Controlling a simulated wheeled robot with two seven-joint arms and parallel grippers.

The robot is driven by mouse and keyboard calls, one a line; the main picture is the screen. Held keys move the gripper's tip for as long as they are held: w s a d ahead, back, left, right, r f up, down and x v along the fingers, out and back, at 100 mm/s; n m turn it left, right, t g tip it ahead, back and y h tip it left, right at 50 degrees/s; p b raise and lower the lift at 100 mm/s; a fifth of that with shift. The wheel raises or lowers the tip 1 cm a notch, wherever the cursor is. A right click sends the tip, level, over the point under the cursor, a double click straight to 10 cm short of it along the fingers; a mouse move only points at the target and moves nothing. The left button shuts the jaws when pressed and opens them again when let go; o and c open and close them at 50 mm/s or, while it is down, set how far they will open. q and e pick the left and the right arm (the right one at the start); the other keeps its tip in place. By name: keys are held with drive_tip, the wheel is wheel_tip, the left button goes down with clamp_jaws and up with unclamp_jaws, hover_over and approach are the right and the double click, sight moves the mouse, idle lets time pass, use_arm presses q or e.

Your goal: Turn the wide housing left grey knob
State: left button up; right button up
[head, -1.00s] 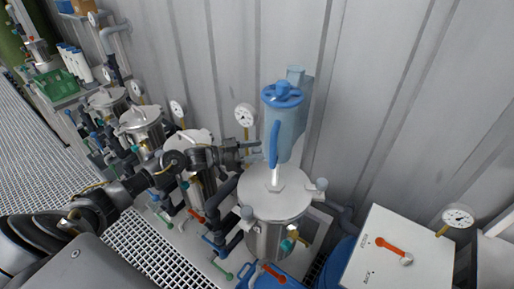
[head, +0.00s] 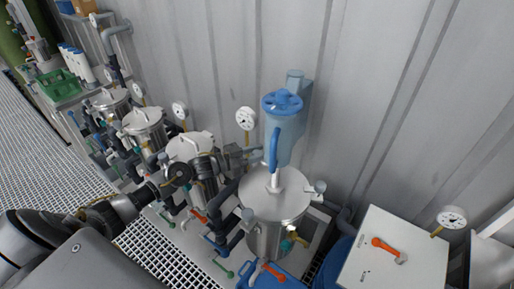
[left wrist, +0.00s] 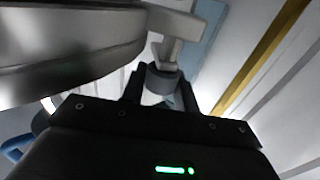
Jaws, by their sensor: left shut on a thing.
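A wide steel housing (head: 277,196) with a flat round lid stands at the centre of the head view. It has light grey knobs at its rim, one at the front left (head: 248,214) and one at the right (head: 320,186). My left gripper (head: 243,155) is behind the housing's left edge, close to the gauge. In the left wrist view my left gripper (left wrist: 165,92) is shut on a grey knob (left wrist: 163,78) below a light grey T-shaped fitting. A large metal rim (left wrist: 70,50) lies close at upper left. The gripped knob is hidden in the head view. My right gripper is out of view.
Smaller steel vessels (head: 143,121) line up to the left. A white box (head: 390,258) with an orange handle stands at right.

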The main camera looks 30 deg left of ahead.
use_arm(q)
drive_tip(key=shift+d+r+n+t+y+p, duration=0.1)
drive_tip(key=shift+r+n+t+y+p, duration=0.2)
drive_tip(key=shift+n+t+y+p, duration=0.75)
drive_tip(key=shift+f+n+y, duration=0.25)
drive_tip(key=shift+y, duration=0.5)
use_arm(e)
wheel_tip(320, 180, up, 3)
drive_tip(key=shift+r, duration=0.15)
use_arm(q)
drive_tip(key=o, duration=1)
drive_tip(key=shift+c, duration=0.2)
drive_tip(key=shift+s+a+f+b, duration=0.15)
drive_tip(key=shift+s+a+b, duration=0.2)
drive_tip(key=shift+s, duration=0.15)
drive_tip(key=b+v, duration=0.2)
drive_tip(key=v, duration=0.7)
drive_tip(key=shift+s+a, duration=0.2)
drive_tip(key=shift+s, duration=0.1)
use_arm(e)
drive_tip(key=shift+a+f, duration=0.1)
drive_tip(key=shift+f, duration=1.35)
